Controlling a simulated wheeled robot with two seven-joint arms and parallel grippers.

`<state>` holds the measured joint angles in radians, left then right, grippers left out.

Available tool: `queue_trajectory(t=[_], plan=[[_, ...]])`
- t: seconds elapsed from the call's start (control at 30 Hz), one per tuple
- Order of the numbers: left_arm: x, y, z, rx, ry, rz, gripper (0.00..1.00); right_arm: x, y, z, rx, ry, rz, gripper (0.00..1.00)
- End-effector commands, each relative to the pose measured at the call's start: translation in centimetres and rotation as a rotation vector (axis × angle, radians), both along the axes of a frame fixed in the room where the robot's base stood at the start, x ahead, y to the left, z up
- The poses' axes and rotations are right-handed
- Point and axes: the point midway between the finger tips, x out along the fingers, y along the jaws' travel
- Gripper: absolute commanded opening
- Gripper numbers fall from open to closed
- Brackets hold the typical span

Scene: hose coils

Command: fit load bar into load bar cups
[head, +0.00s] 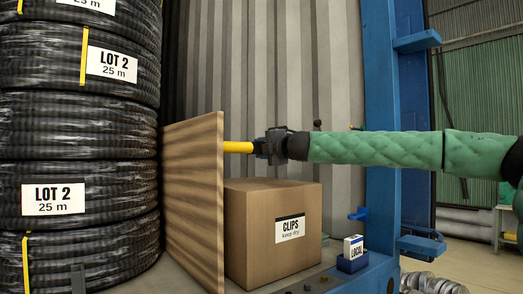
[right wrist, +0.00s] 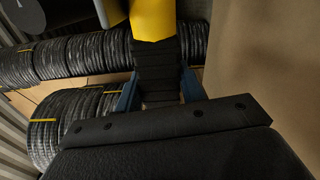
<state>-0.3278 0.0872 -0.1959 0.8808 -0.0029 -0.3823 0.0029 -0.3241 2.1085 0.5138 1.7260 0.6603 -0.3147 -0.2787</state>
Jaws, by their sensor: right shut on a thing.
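The load bar is a yellow bar (head: 238,147). Only a short piece shows in the head view, between the upright wooden board and my right gripper (head: 262,147); the rest is hidden behind the board. My right gripper is shut on the bar, above the cardboard box. In the right wrist view the yellow bar (right wrist: 153,20) shows at the top, just beyond the blue-edged fingers (right wrist: 158,88). I cannot clearly make out the load bar cups in either view. My left gripper is not in view.
Stacked black hose coils (head: 80,120) labelled LOT 2 stand at the left. The wooden board (head: 198,200) stands beside them. A cardboard CLIPS box (head: 260,245) sits below my right gripper. A blue post (head: 380,90) and a small LOCAL box (head: 353,247) are at the right.

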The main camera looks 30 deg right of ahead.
Motion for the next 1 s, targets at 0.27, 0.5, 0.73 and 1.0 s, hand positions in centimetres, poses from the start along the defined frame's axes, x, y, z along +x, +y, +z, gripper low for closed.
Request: queue_trajectory(t=[0.27,0.5,0.73,1.0], plan=[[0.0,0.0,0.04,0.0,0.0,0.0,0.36,-0.03,0.07,0.14,-0.002,-0.001,0.001,0.07],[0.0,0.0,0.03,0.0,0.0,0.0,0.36,-0.03,0.08,0.08,-0.002,-0.001,0.001,0.43],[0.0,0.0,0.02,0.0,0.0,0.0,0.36,0.0,0.05,-0.01,-0.001,0.0,0.001,0.64],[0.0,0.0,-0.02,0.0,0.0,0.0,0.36,0.04,-0.01,-0.3,0.001,0.004,0.0,0.73]])
